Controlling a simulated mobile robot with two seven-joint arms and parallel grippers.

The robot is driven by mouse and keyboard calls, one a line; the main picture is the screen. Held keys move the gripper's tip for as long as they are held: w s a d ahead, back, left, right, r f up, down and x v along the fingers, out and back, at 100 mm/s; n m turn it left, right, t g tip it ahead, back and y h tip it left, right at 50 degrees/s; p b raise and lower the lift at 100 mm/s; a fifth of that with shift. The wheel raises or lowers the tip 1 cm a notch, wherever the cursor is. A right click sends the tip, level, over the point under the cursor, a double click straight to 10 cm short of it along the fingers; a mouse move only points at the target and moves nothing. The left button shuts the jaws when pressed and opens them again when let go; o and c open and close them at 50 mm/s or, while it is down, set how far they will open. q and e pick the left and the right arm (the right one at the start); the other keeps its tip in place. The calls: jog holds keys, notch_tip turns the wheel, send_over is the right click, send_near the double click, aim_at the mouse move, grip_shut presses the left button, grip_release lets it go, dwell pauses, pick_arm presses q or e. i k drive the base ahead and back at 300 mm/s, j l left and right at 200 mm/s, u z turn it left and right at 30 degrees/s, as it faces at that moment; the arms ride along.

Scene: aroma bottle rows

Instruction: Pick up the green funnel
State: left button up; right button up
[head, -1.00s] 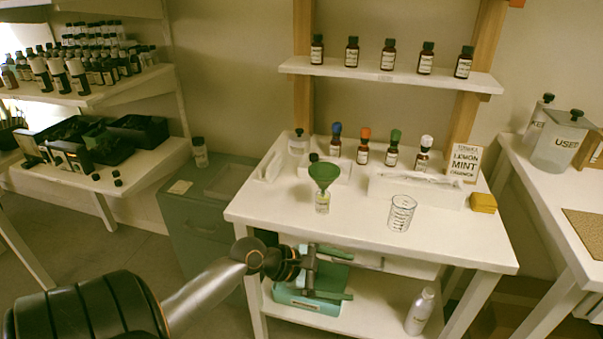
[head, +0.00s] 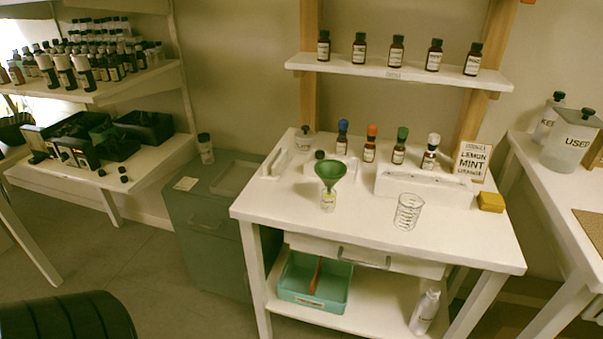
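The green funnel (head: 330,171) sits upright in the neck of a small clear labelled bottle (head: 328,200) on the white worktable (head: 270,205). It stands on the left half of the tabletop, in front of a small white block. Neither gripper is in the head view. Only a dark ribbed part of my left arm shows at the bottom left corner.
A glass beaker (head: 408,211) stands right of the funnel. A teal tray (head: 314,282) and white bottle (head: 424,312) are on the lower shelf. The front tabletop is clear.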

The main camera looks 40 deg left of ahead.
aim_at(330, 171)
jog(key=i+u, duration=0.1)
jog(key=u, duration=0.75)
jog(key=i+u, duration=0.15)
jog(key=u, duration=0.25)
jog(key=i+l, duration=0.25)
jog(key=i, duration=0.15)
jog(key=j+z, duration=0.25)
jog(key=j, duration=0.4)
jog(key=j+z, duration=0.25)
jog(key=j, duration=0.4)
